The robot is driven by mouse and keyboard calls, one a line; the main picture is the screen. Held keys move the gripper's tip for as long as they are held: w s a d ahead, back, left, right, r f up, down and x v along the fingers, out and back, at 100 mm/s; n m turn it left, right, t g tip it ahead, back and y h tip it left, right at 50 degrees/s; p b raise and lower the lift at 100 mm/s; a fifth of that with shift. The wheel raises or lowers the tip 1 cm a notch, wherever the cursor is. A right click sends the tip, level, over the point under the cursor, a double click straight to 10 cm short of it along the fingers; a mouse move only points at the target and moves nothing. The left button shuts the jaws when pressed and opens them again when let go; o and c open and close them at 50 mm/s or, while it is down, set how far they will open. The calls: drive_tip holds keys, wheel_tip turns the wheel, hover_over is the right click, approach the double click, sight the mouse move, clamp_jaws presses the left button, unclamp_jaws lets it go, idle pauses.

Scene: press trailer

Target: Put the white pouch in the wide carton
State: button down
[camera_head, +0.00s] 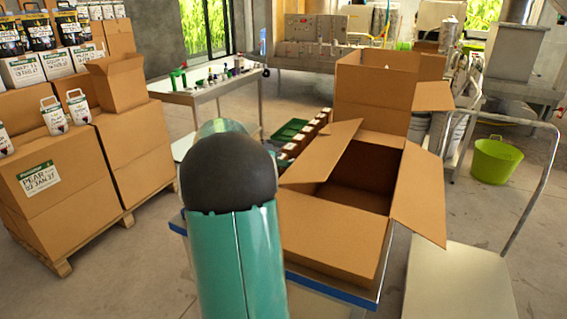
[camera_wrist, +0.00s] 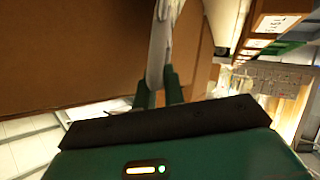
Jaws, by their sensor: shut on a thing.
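The wide carton (camera_head: 335,232) stands open on a blue-edged table in the head view, its flaps folded outward and the visible part of its inside empty. My gripper (camera_wrist: 160,88) shows in the wrist view with its dark green fingers shut on the white pouch (camera_wrist: 158,45). The pouch is thin, seen nearly edge-on, and extends beyond the fingertips. A brown cardboard surface (camera_wrist: 70,50) lies close behind and to the left of it. I cannot tell whether they touch. In the head view my teal arm hides the gripper and pouch.
A taller open carton (camera_head: 372,95) stands behind the wide one. Small brown boxes (camera_head: 305,133) and a green tray (camera_head: 290,130) lie to its left. Stacked cartons on a pallet (camera_head: 75,230) fill the left, with white jug-like packs (camera_head: 54,116) on top. A trolley (camera_head: 458,285) stands right.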

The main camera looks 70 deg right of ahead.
drive_tip(key=c, duration=1.8)
unclamp_jaws()
drive_tip(key=shift+o, duration=0.2)
drive_tip(key=shift+r, duration=0.15)
drive_tip(key=shift+w+a+r, duration=0.2)
drive_tip(key=shift+w+a, duration=0.05)
drive_tip(key=v, duration=1.1)
drive_tip(key=shift+a, duration=0.15)
